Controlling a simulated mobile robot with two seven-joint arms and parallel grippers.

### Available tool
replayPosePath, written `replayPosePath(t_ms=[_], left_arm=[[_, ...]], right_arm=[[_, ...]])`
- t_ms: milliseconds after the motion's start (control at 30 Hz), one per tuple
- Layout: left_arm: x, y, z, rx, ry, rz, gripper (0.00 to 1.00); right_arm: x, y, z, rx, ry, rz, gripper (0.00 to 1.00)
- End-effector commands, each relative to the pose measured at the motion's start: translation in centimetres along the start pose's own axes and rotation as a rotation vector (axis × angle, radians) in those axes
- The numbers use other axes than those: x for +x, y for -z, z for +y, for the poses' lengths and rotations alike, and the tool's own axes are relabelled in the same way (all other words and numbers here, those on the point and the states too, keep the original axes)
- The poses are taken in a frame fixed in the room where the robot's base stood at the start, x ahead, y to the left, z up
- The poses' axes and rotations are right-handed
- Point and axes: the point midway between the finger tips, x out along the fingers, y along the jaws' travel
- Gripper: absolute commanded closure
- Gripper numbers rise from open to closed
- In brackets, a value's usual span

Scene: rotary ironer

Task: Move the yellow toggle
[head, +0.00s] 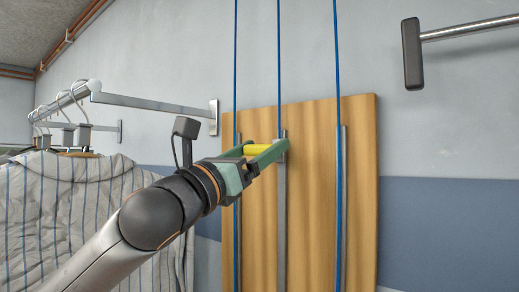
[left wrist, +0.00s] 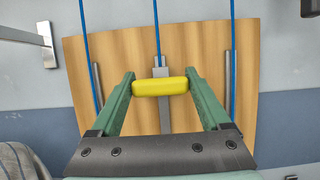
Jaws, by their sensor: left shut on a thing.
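The yellow toggle (head: 257,149) is a short rounded bar in front of the middle metal strip of a wooden board. My left gripper (head: 265,153) reaches it from the left, with its green fingers at the toggle. In the left wrist view, the toggle (left wrist: 160,87) lies crosswise between the two fingertips of my left gripper (left wrist: 160,86), which is shut on its ends. A blue cord (left wrist: 157,30) runs up from the middle strip behind the toggle. My right gripper is not in view.
The wooden board (head: 320,190) carries several metal strips and blue cords (head: 337,60). A rail with hangers (head: 75,128) and a striped garment (head: 60,205) is at the left. A metal bar (head: 470,28) juts from the wall at upper right.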

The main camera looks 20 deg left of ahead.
Motion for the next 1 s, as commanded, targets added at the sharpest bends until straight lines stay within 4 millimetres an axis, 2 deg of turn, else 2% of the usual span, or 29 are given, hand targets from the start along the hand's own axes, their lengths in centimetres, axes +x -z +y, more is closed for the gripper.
replayPosePath(t_ms=[67, 500, 800, 933, 1000], left_arm=[[0.0, 0.0, 0.0, 0.0, 0.001, 0.0, 0.52], [0.0, 0.1, -0.1, 0.0, 0.002, 0.001, 1.0], [0.0, 0.3, 0.0, -0.001, 0.002, 0.001, 1.0], [0.2, 1.4, 0.2, -0.001, 0.001, 0.004, 1.0], [0.3, 2.6, 0.4, -0.001, 0.001, 0.007, 1.0]], right_arm=[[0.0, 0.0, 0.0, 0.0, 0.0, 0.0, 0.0], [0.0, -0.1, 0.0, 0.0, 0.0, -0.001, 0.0], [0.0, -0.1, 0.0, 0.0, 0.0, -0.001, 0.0], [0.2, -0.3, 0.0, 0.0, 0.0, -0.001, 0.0], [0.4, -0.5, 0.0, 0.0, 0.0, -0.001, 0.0]])
